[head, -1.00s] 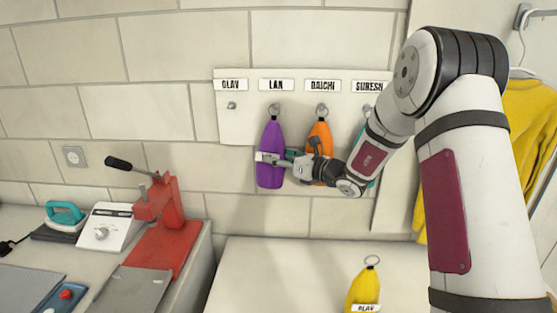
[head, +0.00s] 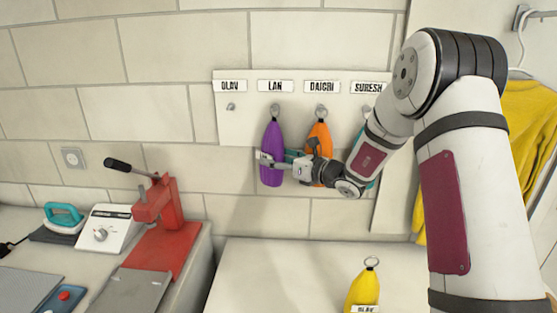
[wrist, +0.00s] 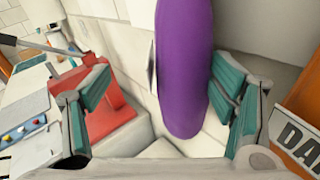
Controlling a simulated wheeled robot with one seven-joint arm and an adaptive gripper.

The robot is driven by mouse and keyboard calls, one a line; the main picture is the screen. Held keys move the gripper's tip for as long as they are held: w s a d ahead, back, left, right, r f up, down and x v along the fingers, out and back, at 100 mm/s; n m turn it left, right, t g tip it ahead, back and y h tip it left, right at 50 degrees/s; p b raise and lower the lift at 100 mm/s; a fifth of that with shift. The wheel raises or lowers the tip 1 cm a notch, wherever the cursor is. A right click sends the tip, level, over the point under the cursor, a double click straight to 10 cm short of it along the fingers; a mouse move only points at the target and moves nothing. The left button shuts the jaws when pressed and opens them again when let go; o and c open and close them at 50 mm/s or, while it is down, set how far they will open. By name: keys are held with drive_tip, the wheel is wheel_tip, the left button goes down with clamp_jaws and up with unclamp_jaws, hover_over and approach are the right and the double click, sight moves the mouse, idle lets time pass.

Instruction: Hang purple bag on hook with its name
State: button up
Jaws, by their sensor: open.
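The purple bag (head: 272,145) hangs by its ring from the hook (head: 275,108) under the name plate LAN (head: 276,86). A white tag on the bag is partly visible, but I cannot read its name. My gripper (head: 277,157) is at the bag's lower right in the head view. In the wrist view my gripper (wrist: 157,105) is open, with the purple bag (wrist: 184,70) between its spread teal fingers, nearer the right one. The bag's top is outside the wrist view.
An orange bag (head: 318,138) hangs under DAICHI, just behind my wrist. The OLAV hook (head: 231,106) is empty. A yellow bag (head: 362,288) is on the counter below. A red press (head: 160,215) stands at left.

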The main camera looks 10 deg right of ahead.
wheel_tip(320, 180, up, 10)
drive_tip(key=s+a+r+n+g, duration=0.1)
drive_tip(key=s+a+n+g, duration=0.1)
drive_tip(key=s+a+n, duration=0.4)
drive_tip(key=s+a+r+n+g, duration=0.1)
drive_tip(key=s+a+n+g, duration=0.2)
drive_tip(key=s, duration=0.5)
drive_tip(key=s+a+r+n+g, duration=0.1)
drive_tip(key=s+a+n+g, duration=0.15)
drive_tip(key=s+n, duration=0.4)
drive_tip(key=s+d+f+n+h, duration=0.1)
drive_tip(key=s+d+n+h, duration=0.2)
drive_tip(key=s+n, duration=0.2)
drive_tip(key=s+d+f+n+h, duration=0.2)
drive_tip(key=s+d+n+h, duration=0.1)
drive_tip(key=s, duration=0.8)
drive_tip(key=s+d+f+n+h, duration=0.2)
drive_tip(key=s+d+n+h, duration=0.1)
drive_tip(key=s+d+n, duration=0.2)
drive_tip(key=s+n+g, duration=0.1)
drive_tip(key=s+n, duration=0.1)
drive_tip(key=s, duration=0.1)
drive_tip(key=shift+s+d+f+n+h, duration=0.15)
drive_tip(key=shift+s+d+n+h, duration=0.1)
drive_tip(key=shift+n+h, duration=0.1)
